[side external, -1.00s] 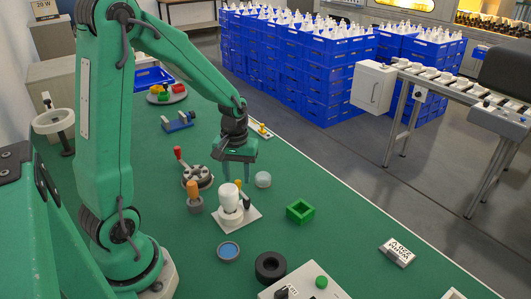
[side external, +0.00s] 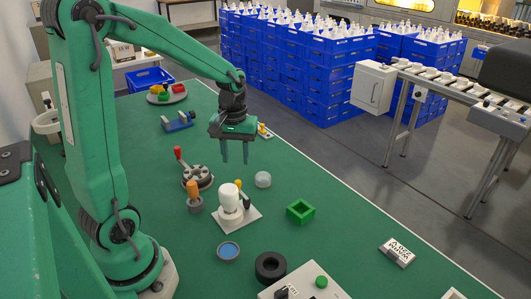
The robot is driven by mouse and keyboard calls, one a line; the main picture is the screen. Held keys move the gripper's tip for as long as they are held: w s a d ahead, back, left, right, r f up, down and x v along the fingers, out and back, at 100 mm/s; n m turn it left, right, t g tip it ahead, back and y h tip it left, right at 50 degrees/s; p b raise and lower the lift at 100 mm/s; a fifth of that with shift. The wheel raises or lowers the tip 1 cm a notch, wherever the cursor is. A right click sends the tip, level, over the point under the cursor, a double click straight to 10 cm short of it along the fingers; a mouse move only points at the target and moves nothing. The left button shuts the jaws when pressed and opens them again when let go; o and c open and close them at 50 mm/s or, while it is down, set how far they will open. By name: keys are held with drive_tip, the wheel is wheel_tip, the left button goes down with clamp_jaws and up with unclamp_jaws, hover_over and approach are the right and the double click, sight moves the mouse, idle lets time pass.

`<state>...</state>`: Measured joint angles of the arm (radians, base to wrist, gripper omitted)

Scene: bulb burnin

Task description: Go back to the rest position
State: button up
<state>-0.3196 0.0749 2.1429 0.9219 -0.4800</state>
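My gripper (side external: 235,159) hangs fingers down over the far part of the green table (side external: 340,250). Its two fingers are apart with nothing between them. It is clear of everything on the table. A white bulb-shaped piece (side external: 229,197) stands upright on a white square base (side external: 249,217) below my gripper and nearer the camera. A small yellow-topped part shows just behind the bulb.
Around it are a grey round fixture with a red-knobbed lever (side external: 197,178), an orange-topped post (side external: 194,192), a clear ball (side external: 263,179), a green square holder (side external: 300,211), a blue-filled dish (side external: 228,251) and a black ring (side external: 270,267). The table's right side is mostly free.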

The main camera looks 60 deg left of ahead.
drive_tip(key=s+d+r+m+t, duration=0.5)
drive_tip(key=s+d+r+m, duration=0.4)
drive_tip(key=s+d+r, duration=0.1)
drive_tip(key=shift+d+r+t, duration=0.25)
drive_tip(key=shift+d+t, duration=0.05)
drive_tip(key=shift+d, duration=0.1)
